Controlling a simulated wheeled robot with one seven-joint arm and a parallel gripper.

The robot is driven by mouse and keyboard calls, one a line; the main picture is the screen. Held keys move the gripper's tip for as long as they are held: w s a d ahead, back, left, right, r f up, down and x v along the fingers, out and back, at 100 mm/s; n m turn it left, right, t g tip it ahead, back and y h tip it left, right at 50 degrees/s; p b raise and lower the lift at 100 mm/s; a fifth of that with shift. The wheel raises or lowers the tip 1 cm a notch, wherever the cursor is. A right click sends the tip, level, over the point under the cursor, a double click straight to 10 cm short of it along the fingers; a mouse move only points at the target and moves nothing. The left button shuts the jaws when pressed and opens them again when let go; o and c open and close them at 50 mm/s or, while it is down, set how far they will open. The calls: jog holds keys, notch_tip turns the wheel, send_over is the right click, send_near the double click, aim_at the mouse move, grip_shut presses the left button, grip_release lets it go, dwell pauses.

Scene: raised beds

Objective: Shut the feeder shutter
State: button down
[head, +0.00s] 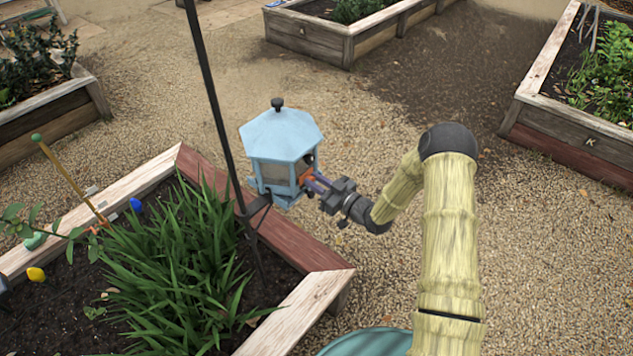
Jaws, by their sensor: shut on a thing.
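The dark pole (212,95) rises just left of the feeder. Below is a wooden raised bed (322,292) with tall grassy leaves (165,270). Other raised beds (570,135) stand at the back and right. Gravel (380,110) lies open between them.

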jog(key=shift+f+b, duration=1.4)
jog(key=shift+f, duration=0.45)
jog(key=c, duration=1.3)
grip_release()
jog(key=shift+d, duration=0.1)
jog(key=b+v, duration=0.3)
jog(key=v, duration=1.4)
jog(key=shift+s, duration=0.2)
jog(key=shift+w, duration=0.1)
